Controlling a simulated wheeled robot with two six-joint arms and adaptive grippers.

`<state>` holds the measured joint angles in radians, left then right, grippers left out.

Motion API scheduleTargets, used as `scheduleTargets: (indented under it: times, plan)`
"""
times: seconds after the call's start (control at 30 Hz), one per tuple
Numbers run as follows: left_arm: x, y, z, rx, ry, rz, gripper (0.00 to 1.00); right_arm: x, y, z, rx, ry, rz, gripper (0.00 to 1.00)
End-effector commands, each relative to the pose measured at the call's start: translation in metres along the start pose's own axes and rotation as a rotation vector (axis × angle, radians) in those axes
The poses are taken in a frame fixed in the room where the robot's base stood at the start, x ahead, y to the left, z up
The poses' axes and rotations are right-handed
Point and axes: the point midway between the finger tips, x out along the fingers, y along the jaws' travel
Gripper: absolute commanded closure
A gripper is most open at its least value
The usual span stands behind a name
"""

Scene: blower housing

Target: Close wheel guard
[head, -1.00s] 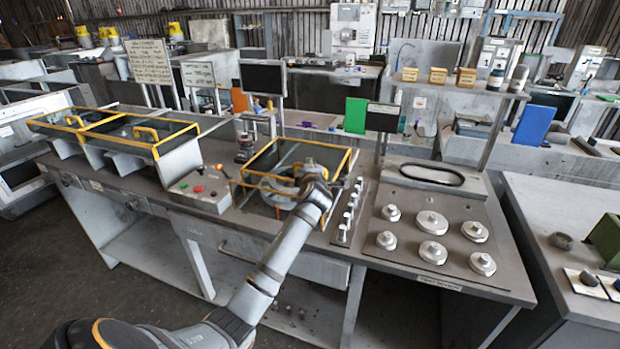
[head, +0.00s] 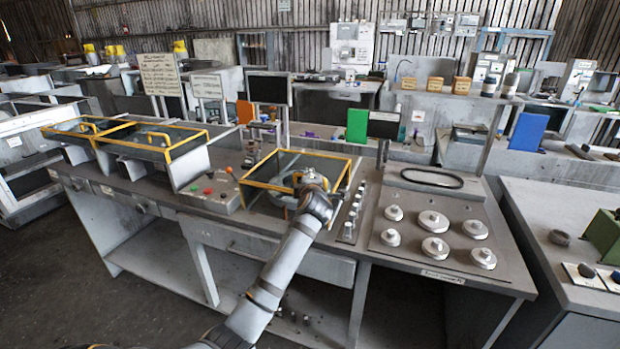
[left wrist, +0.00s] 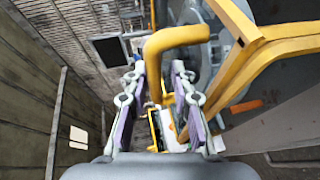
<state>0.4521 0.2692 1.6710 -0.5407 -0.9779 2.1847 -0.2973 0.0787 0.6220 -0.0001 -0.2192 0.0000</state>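The wheel guard (head: 345,178) is a clear cover with a yellow frame, in the middle of the bench in the head view. A grey round wheel part (head: 279,200) shows under it. My left gripper (head: 312,182) is at the guard's near side, and my arm hides part of the frame. In the left wrist view the guard's yellow handle (left wrist: 178,40) curves just beyond my left gripper (left wrist: 157,72). Its two fingers stand apart, with one leg of the handle between or just past the tips. Contact is not clear. My right gripper is not in view.
Two yellow-framed covers (head: 127,133) with handles sit at the left. A button box (head: 212,193) stands left of the guard. Small levers (head: 352,212) and a panel of round knobs (head: 434,222) lie to the right. A dark screen (head: 268,88) stands behind.

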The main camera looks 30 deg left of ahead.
Motion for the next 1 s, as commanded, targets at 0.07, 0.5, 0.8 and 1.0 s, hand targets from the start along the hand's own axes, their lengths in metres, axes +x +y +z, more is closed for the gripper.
scheduleTargets:
  times: [0.07, 0.5, 0.8, 1.0]
  plan:
    - [0.000, 0.001, 0.000, -0.001, -0.001, 0.003, 0.64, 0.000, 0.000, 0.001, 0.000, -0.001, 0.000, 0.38]
    - [-0.022, 0.003, 0.001, -0.003, -0.003, 0.008, 0.64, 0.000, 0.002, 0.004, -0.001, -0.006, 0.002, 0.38]
    - [-0.094, 0.001, 0.001, -0.005, -0.004, 0.004, 0.64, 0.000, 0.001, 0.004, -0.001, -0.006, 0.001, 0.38]
    - [-0.118, 0.001, 0.000, -0.003, -0.002, 0.004, 0.64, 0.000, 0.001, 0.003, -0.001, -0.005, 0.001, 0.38]
